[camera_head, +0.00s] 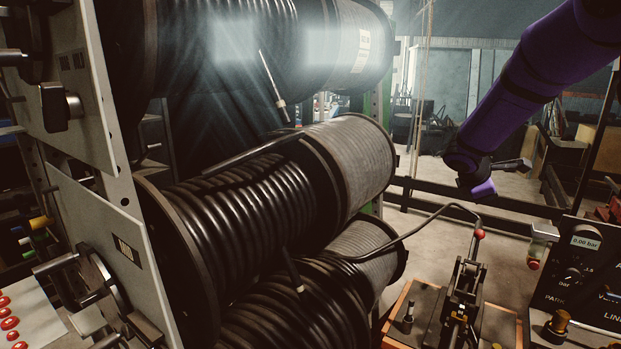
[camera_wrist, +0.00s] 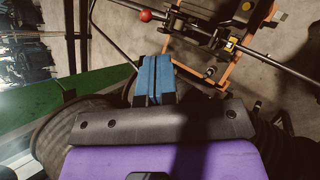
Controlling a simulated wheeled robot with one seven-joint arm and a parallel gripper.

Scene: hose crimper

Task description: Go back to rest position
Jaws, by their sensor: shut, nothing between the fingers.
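My purple arm reaches in from the upper right in the head view. My gripper's fingers are not clear in the head view. In the wrist view my gripper (camera_wrist: 153,78) shows two blue fingers pressed together, shut and empty. The fingers appear over dark hose coils (camera_wrist: 62,128), with no visible hold on anything. The crimper (camera_head: 464,290) with a red-knobbed lever stands at the lower right of the head view, on an orange-edged bench (camera_head: 396,315). It also shows in the wrist view (camera_wrist: 232,45), beyond the fingertips.
Large hose reels (camera_head: 260,205) fill the left and middle. A dark rail (camera_head: 510,202) crosses behind the crimper. A control panel (camera_head: 585,270) with a 0.00 bar display stands at the right. Open floor (camera_head: 440,180) shows behind the rail.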

